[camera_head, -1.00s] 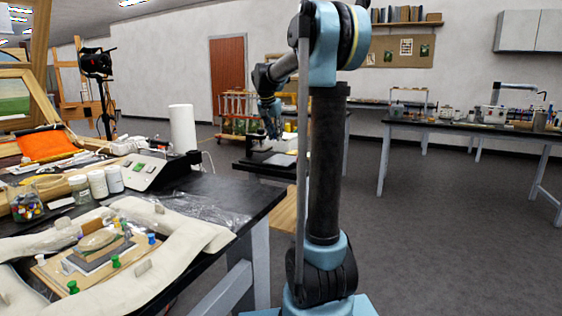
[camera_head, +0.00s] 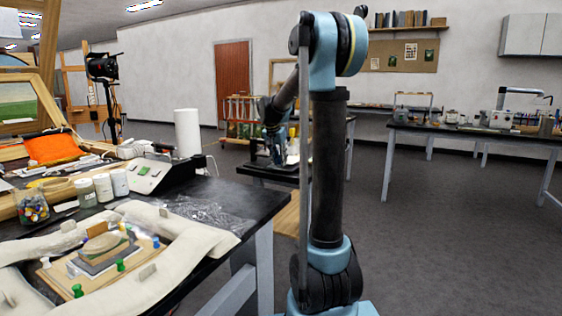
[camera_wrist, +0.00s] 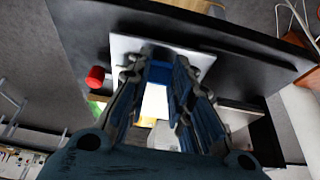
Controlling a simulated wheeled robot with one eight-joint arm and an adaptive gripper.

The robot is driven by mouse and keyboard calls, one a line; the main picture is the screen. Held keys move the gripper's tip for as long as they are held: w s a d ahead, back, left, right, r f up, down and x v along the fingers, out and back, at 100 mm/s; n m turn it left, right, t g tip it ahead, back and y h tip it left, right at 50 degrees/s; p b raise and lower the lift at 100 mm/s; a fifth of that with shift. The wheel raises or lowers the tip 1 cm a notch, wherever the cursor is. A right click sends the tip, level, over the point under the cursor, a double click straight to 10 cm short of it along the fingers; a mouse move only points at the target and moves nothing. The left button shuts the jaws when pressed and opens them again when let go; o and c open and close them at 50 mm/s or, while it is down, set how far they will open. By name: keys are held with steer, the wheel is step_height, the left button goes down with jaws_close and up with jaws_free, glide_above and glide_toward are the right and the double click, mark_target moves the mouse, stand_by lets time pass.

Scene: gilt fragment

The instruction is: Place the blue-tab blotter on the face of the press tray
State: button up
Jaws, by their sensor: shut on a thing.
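My gripper (camera_wrist: 157,72) is shut on the blue tab (camera_wrist: 159,73) of a white blotter, the blue-tab blotter (camera_wrist: 122,46), in the wrist view. The white sheet extends past my fingertips, over a dark surface. In the head view my gripper (camera_head: 277,152) is at the small black side table, with a pale sheet (camera_head: 292,152) beside it, partly hidden by my arm. On the left bench, a wooden board (camera_head: 68,272) with coloured pins bears a dark grey block (camera_head: 100,260) and an oval piece (camera_head: 103,245). I cannot tell which thing is the press tray.
Pale padded rolls (camera_head: 185,240) surround the board. In the wrist view a red knob (camera_wrist: 95,77) is left of the blotter.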

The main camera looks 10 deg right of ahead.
steer(key=shift+f, duration=0.55)
steer(key=o, duration=0.8)
steer(key=shift+r, duration=0.35)
steer(key=v, duration=1.2)
steer(key=shift+r, duration=0.25)
steer(key=s+d+f+n, duration=0.1)
steer(key=s+f, duration=0.2)
steer(key=s, duration=0.4)
steer(key=s+d+f+n+g+y, duration=0.1)
steer(key=s+f, duration=0.2)
steer(key=s, duration=0.4)
steer(key=s+d+f+n, duration=0.1)
steer(key=s+f, duration=0.2)
steer(key=s, duration=0.4)
steer(key=s+f+n, duration=0.1)
steer(key=s+f, duration=0.5)
steer(key=s+f+n+y, duration=0.1)
steer(key=s+f+n, duration=0.1)
steer(key=s+f, duration=0.4)
steer(key=s+f+n, duration=0.1)
steer(key=s+f, duration=0.5)
steer(key=s, duration=0.1)
steer(key=shift+s+d+f+g+y, duration=0.2)
steer(key=shift+d+f+g+y, duration=0.1)
steer(key=shift+y, duration=0.1)
